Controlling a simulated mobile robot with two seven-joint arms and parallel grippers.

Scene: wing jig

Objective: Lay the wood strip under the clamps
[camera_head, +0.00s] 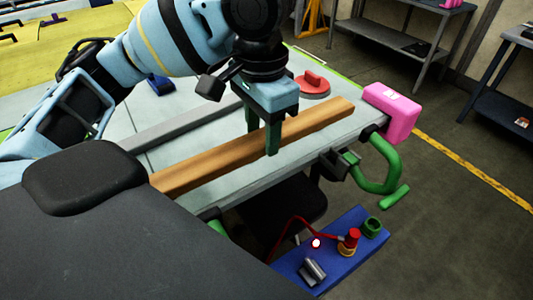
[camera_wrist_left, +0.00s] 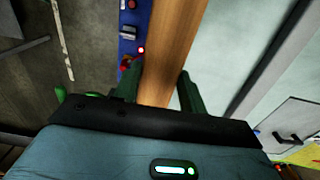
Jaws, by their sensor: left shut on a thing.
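The wood strip (camera_head: 205,172) is a long brown bar lying lengthwise over the pale jig table (camera_head: 220,195), near its front edge. I cannot tell whether it touches the surface. My left gripper (camera_head: 262,137) comes down from above, with its green fingers on either side of the strip, shut on it. In the left wrist view the strip (camera_wrist_left: 172,45) runs between the fingers (camera_wrist_left: 160,88). A green clamp (camera_head: 382,178) hangs at the table's right front edge, beside a pink block (camera_head: 391,111) near the strip's far end. A second green part shows partly at the front edge. My right gripper is out of view.
A grey rail (camera_head: 182,125) lies behind the strip, roughly parallel to it. A red handled disc (camera_head: 313,84) stands on the table farther back. A blue tray (camera_head: 358,262) with small items is below the front edge. Grey shelving (camera_head: 400,40) stands beyond, across open floor.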

